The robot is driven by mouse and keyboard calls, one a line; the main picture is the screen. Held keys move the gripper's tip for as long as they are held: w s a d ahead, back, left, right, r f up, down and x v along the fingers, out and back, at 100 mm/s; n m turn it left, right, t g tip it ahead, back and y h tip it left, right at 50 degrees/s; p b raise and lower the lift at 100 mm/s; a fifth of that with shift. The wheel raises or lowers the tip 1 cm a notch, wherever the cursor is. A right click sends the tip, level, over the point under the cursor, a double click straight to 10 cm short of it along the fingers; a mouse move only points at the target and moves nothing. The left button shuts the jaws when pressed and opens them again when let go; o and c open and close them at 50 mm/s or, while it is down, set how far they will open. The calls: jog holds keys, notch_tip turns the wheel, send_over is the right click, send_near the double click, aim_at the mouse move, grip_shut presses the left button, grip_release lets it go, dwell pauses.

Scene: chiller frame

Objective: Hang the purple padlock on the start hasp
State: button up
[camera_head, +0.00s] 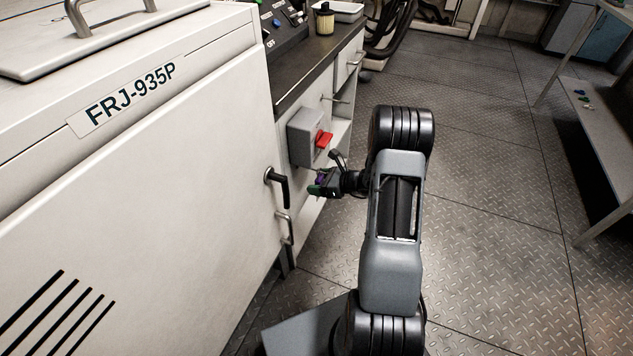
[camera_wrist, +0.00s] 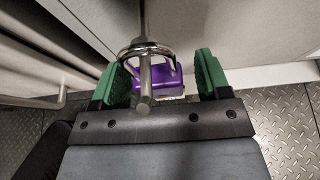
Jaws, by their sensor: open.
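The purple padlock (camera_wrist: 166,82) is between the green fingers of my gripper (camera_wrist: 163,80) in the wrist view. Its metal shackle loops around a grey metal rod (camera_wrist: 144,80), which appears to be the start hasp. The fingers are open, with a gap visible on the padlock's right side; the left side is closer. In the head view my gripper (camera_head: 322,187) is low in front of the white cabinet, below the grey switch box (camera_head: 305,138) with a red handle. Only a small purple patch of the padlock shows there, and the rod is hard to make out.
The large white unit marked FRJ-935P (camera_head: 130,190) stands at the left, with a black door handle (camera_head: 279,186) and a metal handle (camera_head: 287,229) near my gripper. A bench (camera_head: 608,150) stands at the right. The patterned metal floor (camera_head: 490,200) between is clear.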

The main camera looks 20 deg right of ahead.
jog(key=p+v, duration=0.3)
jog(key=v, duration=0.9)
jog(key=shift+s+a+f+n+g, duration=0.8)
jog(key=shift+s+n+g, duration=0.8)
jog(key=shift+s, duration=0.85)
jog(key=s+a+r+n+g+h+p, duration=0.1)
jog(key=s+a+r+n+h+p, duration=0.2)
jog(key=r, duration=1.2)
jog(key=s+a+r+n+g+h+p, duration=0.1)
jog(key=s+a+r+n+h+p, duration=0.2)
jog(key=a+r+n+p, duration=0.5)
jog(key=s+a+r+n+g+h+p, duration=0.1)
jog(key=s+a+r+n+h+p, duration=0.2)
jog(key=r+n+p, duration=1)
notch_tip(320, 180, up, 10)
jog(key=shift+s+a+r+p, duration=0.15)
jog(key=shift+s+a+p, duration=0.15)
jog(key=shift+a+p, duration=0.85)
jog(key=shift+a, duration=0.1)
